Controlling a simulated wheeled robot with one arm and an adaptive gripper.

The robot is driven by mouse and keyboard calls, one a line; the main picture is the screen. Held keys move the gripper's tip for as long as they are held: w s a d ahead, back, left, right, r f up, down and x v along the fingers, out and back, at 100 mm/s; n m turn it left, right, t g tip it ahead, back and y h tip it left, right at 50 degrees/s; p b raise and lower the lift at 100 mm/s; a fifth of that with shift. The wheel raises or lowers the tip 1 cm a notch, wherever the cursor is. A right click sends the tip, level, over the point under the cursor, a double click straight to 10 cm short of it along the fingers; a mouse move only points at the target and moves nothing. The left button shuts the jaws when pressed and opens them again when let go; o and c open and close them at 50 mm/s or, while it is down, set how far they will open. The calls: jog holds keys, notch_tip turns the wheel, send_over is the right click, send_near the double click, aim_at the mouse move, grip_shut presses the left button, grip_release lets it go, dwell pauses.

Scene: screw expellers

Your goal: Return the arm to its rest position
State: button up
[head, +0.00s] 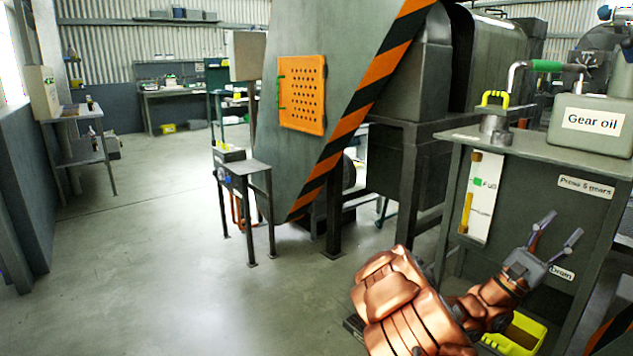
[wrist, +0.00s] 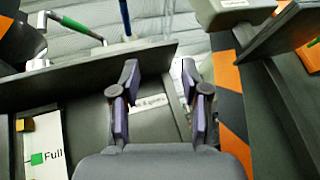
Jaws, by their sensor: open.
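My copper arm reaches from the bottom middle toward the right in the head view. The arm is bent and held out to the side, apart from the floor.
A gear oil box (head: 592,122) and a yellow-handled cap (head: 494,112) stand on the cabinet top. A yellow bin (head: 518,335) is below the arm. A small stand (head: 245,168) is beside the striped machine. The floor (head: 170,270) at left is clear.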

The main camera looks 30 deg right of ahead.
jog(key=s+a+r+m+g+y+p, duration=0.2)
jog(key=s+a+r+m+y+p, duration=0.45)
jog(key=a+y, duration=0.25)
jog(key=s+a+r+m+g+y+p, duration=0.3)
jog(key=s+a+r+m+y+p, duration=0.25)
jog(key=a+m+y+p, duration=0.2)
jog(key=w+a+n+t+y+p, duration=0.2)
jog(key=a+t+p, duration=0.3)
jog(key=a, duration=0.7)
jog(key=w+a+n+t+y+p, duration=0.2)
jog(key=w+a+t+y+p, duration=0.2)
jog(key=a+p, duration=0.3)
jog(key=w+a+n+t+y+p, duration=0.3)
jog(key=w+a+t+p, duration=0.2)
jog(key=a, duration=1.2)
jog(key=shift+a+r+t+y+p, duration=0.4)
jog(key=shift+r+t+p, duration=0.1)
jog(key=shift+t, duration=0.5)
jog(key=shift+w+d, duration=0.1)
jog(key=shift+d, duration=0.1)
